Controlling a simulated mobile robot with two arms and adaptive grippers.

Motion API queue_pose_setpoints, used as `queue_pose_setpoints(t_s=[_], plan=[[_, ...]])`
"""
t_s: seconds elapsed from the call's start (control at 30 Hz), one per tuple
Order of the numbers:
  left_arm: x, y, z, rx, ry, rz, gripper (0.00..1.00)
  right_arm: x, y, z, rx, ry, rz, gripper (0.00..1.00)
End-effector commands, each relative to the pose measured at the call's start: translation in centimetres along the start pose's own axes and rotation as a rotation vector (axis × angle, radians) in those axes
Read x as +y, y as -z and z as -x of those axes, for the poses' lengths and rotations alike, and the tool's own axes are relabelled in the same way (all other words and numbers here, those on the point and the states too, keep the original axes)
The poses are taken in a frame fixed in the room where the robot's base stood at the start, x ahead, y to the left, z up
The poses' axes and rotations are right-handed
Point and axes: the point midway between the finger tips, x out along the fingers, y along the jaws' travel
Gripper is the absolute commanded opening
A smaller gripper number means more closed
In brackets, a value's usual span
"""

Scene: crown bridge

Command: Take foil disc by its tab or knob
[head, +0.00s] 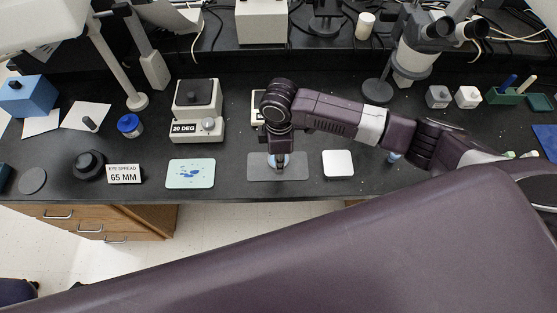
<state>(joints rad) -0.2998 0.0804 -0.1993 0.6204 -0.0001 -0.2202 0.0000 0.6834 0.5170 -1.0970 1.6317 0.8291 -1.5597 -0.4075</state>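My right gripper (278,162) points down over a dark grey mat (298,173) at the front of the bench. Its fingers are small and partly hidden by its own wrist. A small pale blue patch shows at the fingertips; I cannot tell whether it is a held object or part of the gripper. I cannot make out a foil disc with a tab or knob for certain. A flat grey disc (33,180) lies at the far left, with no tab visible on it. My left gripper is not in view.
A pale green card with blue marks (191,174) lies left of the mat, and a white square pad (338,163) lies right of it. A microscope (415,50) stands behind my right arm.

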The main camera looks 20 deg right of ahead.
Motion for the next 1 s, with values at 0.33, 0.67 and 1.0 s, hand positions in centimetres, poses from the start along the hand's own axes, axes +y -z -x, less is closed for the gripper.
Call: queue_pose_setpoints(t_s=[0.33,0.67,1.0], plan=[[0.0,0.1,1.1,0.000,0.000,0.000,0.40,-0.1,0.0,-3.8,-0.001,-0.001,0.000,0.16],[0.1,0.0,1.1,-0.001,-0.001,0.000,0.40,-0.1,0.0,-3.8,0.000,-0.001,0.000,0.01],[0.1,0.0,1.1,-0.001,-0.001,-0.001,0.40,-0.1,0.0,-3.7,0.000,-0.002,0.000,0.00]])
